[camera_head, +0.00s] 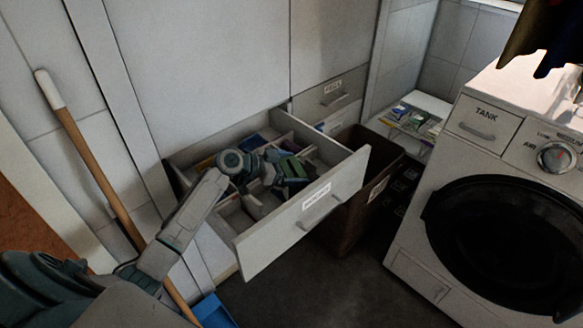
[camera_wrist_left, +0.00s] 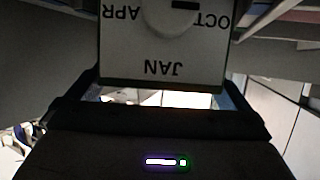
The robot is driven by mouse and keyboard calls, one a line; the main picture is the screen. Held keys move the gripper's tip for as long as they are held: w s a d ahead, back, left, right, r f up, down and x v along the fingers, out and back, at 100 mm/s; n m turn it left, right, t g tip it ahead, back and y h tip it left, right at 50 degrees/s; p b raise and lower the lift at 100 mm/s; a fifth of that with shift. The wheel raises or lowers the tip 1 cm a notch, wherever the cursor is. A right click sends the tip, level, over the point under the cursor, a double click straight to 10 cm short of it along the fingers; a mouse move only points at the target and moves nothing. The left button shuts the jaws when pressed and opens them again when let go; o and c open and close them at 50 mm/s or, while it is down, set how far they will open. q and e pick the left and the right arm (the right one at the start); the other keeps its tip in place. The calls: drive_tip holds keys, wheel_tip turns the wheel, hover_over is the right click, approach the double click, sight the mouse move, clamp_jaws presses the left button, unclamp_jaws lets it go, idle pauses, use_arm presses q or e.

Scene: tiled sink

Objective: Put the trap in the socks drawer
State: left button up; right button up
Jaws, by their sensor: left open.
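A pulled-out white drawer (camera_head: 262,238) with several compartments stands in the middle of the head view; its front label is too small to read. My left gripper (camera_head: 290,172) is inside the drawer opening, its jaws open. In the left wrist view a white panel marked OCT, APR and JAN (camera_wrist_left: 165,68), upside down, is right in front of the gripper; it looks like the trap. I cannot tell whether it touches the fingers or rests in a compartment. In the head view the gripper hides most of what is there. My right gripper is not in view.
A shut drawer (camera_head: 335,92) with a label is behind. A dark brown bin (camera_head: 352,215) stands beside the open drawer. A washing machine (camera_head: 500,220) is on the right. A wooden-handled tool (camera_head: 95,170) leans on the left, near a blue dustpan (camera_head: 212,312).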

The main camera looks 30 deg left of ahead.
use_arm(q)
drive_tip(key=shift+r+p, duration=0.45)
drive_tip(key=shift+s+a, duration=0.2)
drive_tip(key=shift+a, duration=0.05)
drive_tip(key=b+v, duration=0.1)
drive_tip(key=v, duration=0.6)
drive_tip(key=shift+b, duration=0.3)
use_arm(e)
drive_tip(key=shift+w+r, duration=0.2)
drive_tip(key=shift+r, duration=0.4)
use_arm(q)
drive_tip(key=shift+d+r, duration=0.1)
drive_tip(key=shift+d, duration=0.05)
